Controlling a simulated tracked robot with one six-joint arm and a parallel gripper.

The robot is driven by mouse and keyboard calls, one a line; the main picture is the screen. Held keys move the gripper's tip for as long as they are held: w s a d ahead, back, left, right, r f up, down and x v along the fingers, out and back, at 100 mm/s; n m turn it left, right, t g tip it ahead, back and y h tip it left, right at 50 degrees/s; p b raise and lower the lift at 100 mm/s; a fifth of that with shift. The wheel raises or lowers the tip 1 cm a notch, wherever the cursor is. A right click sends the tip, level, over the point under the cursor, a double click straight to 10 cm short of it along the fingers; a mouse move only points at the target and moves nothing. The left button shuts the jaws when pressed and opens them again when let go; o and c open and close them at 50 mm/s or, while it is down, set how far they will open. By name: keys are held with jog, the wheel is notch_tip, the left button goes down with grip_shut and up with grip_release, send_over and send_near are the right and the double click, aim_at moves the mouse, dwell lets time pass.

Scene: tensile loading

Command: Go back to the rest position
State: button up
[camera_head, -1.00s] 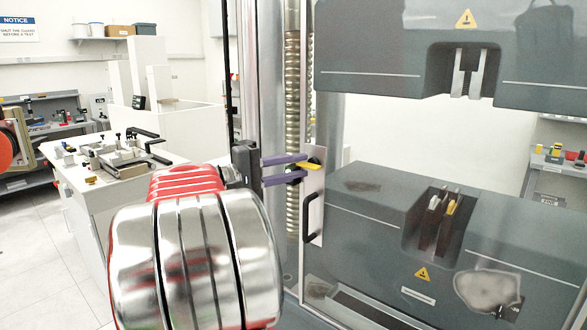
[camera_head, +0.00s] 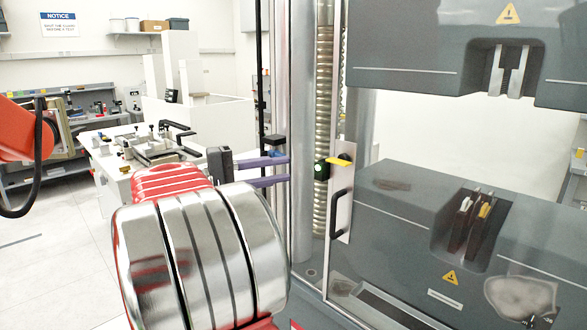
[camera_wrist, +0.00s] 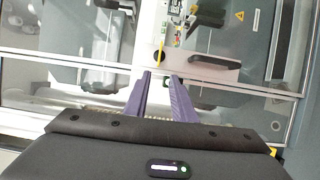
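My gripper (camera_head: 288,170) has two purple fingers that stand apart with nothing between them. It is just left of the guard's latch, a dark box with a green light (camera_head: 321,171) and a yellow lever (camera_head: 340,161). In the wrist view my gripper's fingertips (camera_wrist: 161,75) stop short of the yellow lever (camera_wrist: 159,56). The lever's plate also carries a dark bar handle (camera_head: 340,212). The testing machine's upper head (camera_head: 425,50) has two pale jaws; the lower head (camera_head: 400,240) has a pair of jaws with a yellow piece between them.
A white bench (camera_head: 107,168) with clamps and fixtures stands behind my arm on the left. An orange part with a black cable (camera_head: 18,135) reaches in at the left edge. Shelves (camera_head: 60,140) line the back wall. The floor (camera_head: 50,260) at lower left is clear.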

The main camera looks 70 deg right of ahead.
jog(key=shift+v, duration=0.8)
notch_tip(320, 180, down, 12)
jog(key=w+a+n+t+y, duration=0.1)
jog(key=n+t+y, duration=0.1)
jog(key=n+t, duration=0.15)
jog(key=w+a+f+n+t+y, duration=0.25)
jog(key=a+f+t, duration=0.35)
jog(key=a+f, duration=0.4)
jog(key=w+a+f+t+y, duration=0.2)
jog(key=a+t, duration=0.1)
jog(key=a, duration=0.7)
jog(key=w+a+f+t+y, duration=0.1)
jog(key=w+a+t+y, duration=0.15)
jog(key=a, duration=0.75)
jog(key=s+a+r+n+t+y, duration=0.1)
jog(key=a, duration=0.6)
jog(key=s+a+r+n+t+y, duration=0.1)
jog(key=a+n+t+y, duration=0.1)
jog(key=a, duration=0.6)
jog(key=shift+s+r+t+y, duration=0.15)
jog(key=shift+s+t+y, duration=0.1)
jog(key=shift+t+y, duration=0.05)
